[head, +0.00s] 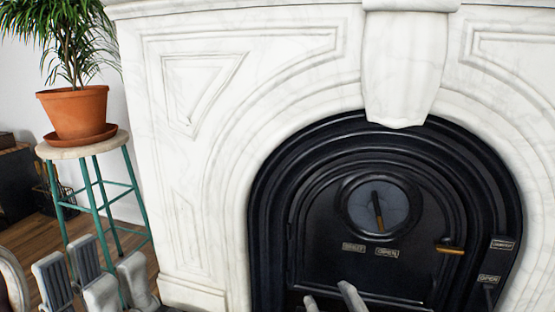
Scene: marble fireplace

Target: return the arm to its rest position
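My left gripper (92,273) is at the lower left of the head view, in front of the stool and beside the fireplace's left edge. Its grey pads and pale finger parts stand apart, with nothing seen between them. My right gripper (332,297) shows only as two pale fingertips at the bottom edge, in front of the black fireplace door (330,243). The tips are apart and hold nothing visible. The rest of both arms is out of view or cut off.
A white marble fireplace (190,150) fills most of the view. Its door has a round window (360,212) and a brass handle (450,249). A teal-legged stool (128,145) bears a potted plant (78,112) at left. Dark furniture (14,185) stands behind.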

